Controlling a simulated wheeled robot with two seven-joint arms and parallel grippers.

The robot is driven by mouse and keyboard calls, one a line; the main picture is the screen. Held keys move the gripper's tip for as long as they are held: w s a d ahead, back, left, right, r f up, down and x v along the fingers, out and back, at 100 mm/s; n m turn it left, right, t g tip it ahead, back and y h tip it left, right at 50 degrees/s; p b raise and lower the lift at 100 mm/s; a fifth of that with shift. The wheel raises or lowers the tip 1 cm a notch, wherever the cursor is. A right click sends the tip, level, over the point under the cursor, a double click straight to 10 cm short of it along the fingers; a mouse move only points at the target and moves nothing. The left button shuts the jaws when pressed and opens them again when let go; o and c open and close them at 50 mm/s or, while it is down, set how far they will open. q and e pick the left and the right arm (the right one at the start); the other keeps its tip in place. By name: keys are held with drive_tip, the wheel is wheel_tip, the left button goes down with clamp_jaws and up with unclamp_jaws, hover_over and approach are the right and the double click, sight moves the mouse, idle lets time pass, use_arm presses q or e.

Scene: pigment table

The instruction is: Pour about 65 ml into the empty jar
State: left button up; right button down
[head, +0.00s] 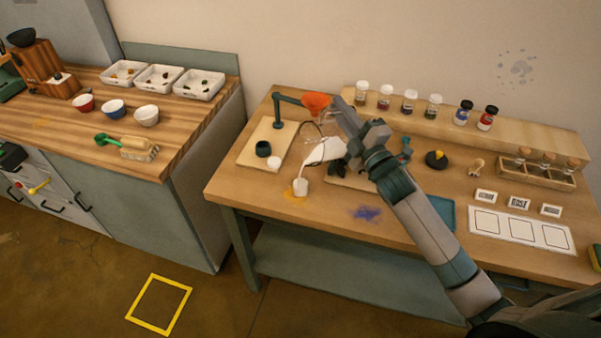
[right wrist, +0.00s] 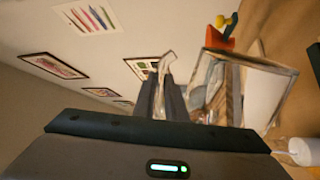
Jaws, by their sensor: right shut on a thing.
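My right gripper (head: 343,158) is shut on a clear jug that holds white liquid (head: 322,151); the jug also shows in the right wrist view (right wrist: 243,90), beside the fingers (right wrist: 165,98). In the head view the jug is tilted to the left. A thin white stream appears to run from its lip down to a small white-looking jar (head: 301,187) on the table. The jar stands upright below and left of the gripper; its fill level cannot be read. A white vessel also shows at the right edge of the right wrist view (right wrist: 304,151). My left gripper is out of view.
An orange funnel (head: 316,101) on a stand is close behind the jug. A dark cup (head: 263,149) and small white cup (head: 273,164) are left of the jar. Pigment jars (head: 435,106) line the back shelf. A blue tray (head: 441,212) lies under my arm.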

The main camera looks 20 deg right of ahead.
drive_tip(key=shift+r, duration=0.1)
drive_tip(key=d+f+m, duration=0.2)
drive_tip(key=w+d+f+m+h+b, duration=0.1)
drive_tip(key=d+m, duration=0.1)
drive_tip(key=shift+f+b, duration=0.3)
drive_tip(key=shift+f, duration=0.1)
drive_tip(key=shift+d, duration=0.2)
drive_tip(key=shift+a+r, duration=0.1)
drive_tip(key=shift+w+d+f+m+h, duration=0.15)
drive_tip(key=shift+d+f+m+h, duration=0.25)
drive_tip(key=shift+d+f+m, duration=0.55)
